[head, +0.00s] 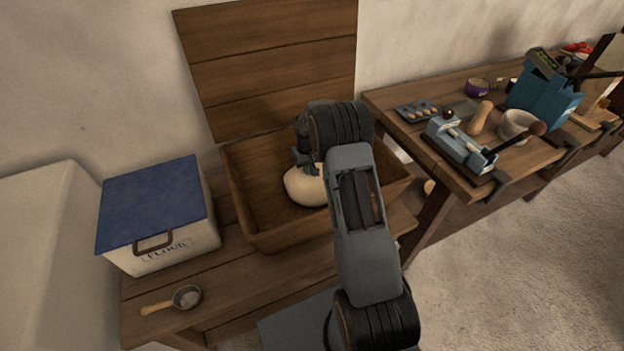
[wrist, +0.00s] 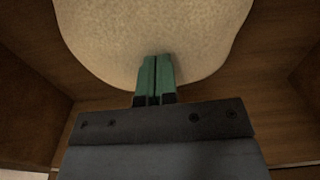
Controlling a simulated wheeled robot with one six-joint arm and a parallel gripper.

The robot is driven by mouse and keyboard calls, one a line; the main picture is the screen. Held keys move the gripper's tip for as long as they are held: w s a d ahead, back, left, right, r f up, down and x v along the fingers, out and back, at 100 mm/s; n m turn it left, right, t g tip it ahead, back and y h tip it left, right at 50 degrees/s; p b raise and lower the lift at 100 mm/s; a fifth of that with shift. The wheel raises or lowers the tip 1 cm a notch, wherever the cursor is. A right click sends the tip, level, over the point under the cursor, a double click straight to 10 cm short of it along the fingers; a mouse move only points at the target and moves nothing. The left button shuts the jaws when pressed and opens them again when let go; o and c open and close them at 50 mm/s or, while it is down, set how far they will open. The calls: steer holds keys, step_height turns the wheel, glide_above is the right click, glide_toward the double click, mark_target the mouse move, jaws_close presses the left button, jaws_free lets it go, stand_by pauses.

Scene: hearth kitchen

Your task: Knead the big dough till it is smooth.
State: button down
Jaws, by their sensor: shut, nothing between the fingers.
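The big dough (head: 304,186) is a pale rounded lump lying in a wooden trough (head: 248,207) on the table. My arm hides its right side in the head view. In the wrist view the dough (wrist: 150,35) fills the top of the picture, and its surface looks finely mottled. My gripper (wrist: 155,62) is shut and empty, its green fingertips together over the near edge of the dough. I cannot tell whether the tips touch it. In the head view my gripper is mostly hidden behind my arm.
A flour box (head: 158,215) with a blue lid stands left of the trough. A small scoop (head: 174,300) lies at the table's front left. A wooden board (head: 268,65) stands upright behind the trough. A second bench (head: 465,177) with tools and bowls is at the right.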

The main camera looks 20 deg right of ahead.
mark_target(310, 184)
steer(key=shift+f, duration=0.4)
steer(key=shift+s+r, duration=0.1)
steer(key=shift+s, duration=0.05)
steer(key=shift+f+b, duration=0.55)
stand_by(1.1)
stand_by(0.5)
steer(key=shift+r+p, duration=1.25)
steer(key=shift+r, duration=0.85)
steer(key=shift+s+a, duration=0.25)
steer(key=shift+s, duration=0.6)
steer(key=shift+s+a, duration=0.3)
steer(key=shift+s, duration=0.55)
steer(key=shift+s+a, duration=0.25)
steer(key=shift+s, duration=0.6)
